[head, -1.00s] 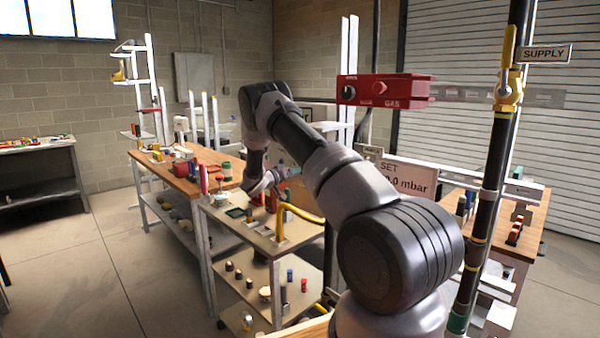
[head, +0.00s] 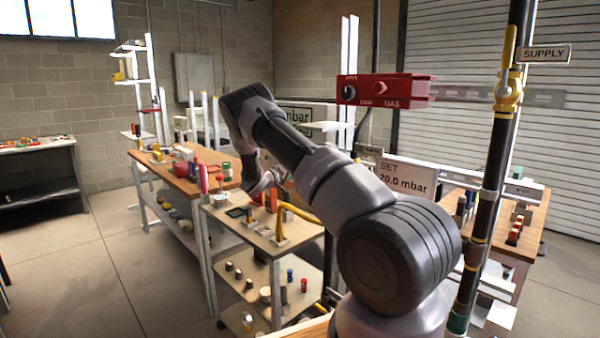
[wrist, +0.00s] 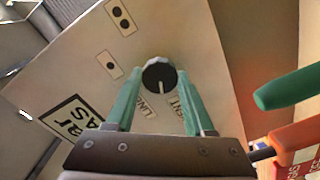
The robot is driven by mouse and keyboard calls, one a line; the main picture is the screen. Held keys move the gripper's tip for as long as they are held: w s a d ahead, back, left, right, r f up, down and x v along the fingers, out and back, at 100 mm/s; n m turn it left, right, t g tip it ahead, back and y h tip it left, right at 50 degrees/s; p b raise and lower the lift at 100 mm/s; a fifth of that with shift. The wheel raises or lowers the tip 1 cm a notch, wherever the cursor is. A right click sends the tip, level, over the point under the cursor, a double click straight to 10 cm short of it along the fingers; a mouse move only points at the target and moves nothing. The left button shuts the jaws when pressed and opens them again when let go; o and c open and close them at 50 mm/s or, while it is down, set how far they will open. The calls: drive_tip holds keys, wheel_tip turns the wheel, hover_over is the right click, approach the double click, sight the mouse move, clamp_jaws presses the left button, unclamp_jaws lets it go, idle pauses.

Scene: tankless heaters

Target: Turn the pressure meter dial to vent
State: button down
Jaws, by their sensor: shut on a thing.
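In the wrist view my gripper (wrist: 159,76) has its two green fingers on either side of a round black dial (wrist: 158,78) and is shut on it. The dial has a white pointer line, which points down in the picture, between the words LINE and VENT printed upside down on the pale meter panel (wrist: 85,75). The panel also bears small plates with black dots and a partly cut-off label. In the head view my arm reaches left over the bench; the dial and fingertips cannot be made out there.
A red gas box (head: 385,91) with knobs sits on a rail. A SET 20.0 mbar sign (head: 405,177) and a yellow-handled supply valve (head: 508,75) stand right. A shelf cart (head: 270,235) with small parts is below my arm.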

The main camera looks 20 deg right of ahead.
drive_tip(key=shift+c, duration=1.3)
unclamp_jaws()
drive_tip(key=shift+a, duration=0.15)
drive_tip(key=v, duration=1)
drive_tip(key=shift+a, duration=0.3)
drive_tip(key=shift+s, duration=0.1)
